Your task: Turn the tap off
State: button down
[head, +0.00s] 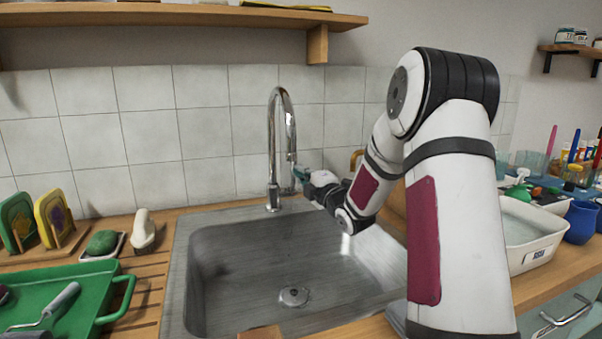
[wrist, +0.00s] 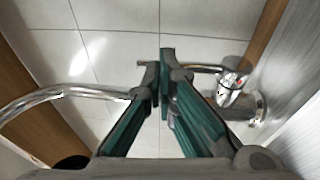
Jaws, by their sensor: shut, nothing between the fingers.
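The chrome tap (head: 273,150) stands at the back edge of the steel sink (head: 215,270), its tall curved spout bending over. My gripper (head: 300,174) is beside the tap, on its right, under the spout's end. In the wrist view, the green fingers of my gripper (wrist: 160,65) are shut with nothing between them. The tap's body (wrist: 232,85), with a red mark, is right of the fingers. A thin chrome lever (wrist: 203,68) runs from it toward the fingertips; I cannot tell if they touch. The spout (wrist: 60,95) curves in from the left. No water stream is clear.
A green tray (head: 60,295) with a paint roller lies left of the sink, with sponges (head: 55,217) in a rack behind. A white basin (head: 530,232) and a blue pot (head: 581,220) stand at the right. A wooden shelf (head: 180,16) hangs above. The sink bowl looks empty.

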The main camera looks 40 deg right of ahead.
dwell(0.3)
jog(key=w+b, duration=0.1)
jog(key=b, duration=0.1)
jog(key=w+r+b, duration=0.1)
jog(key=b, duration=0.1)
jog(key=shift+d, duration=0.15)
dwell(0.4)
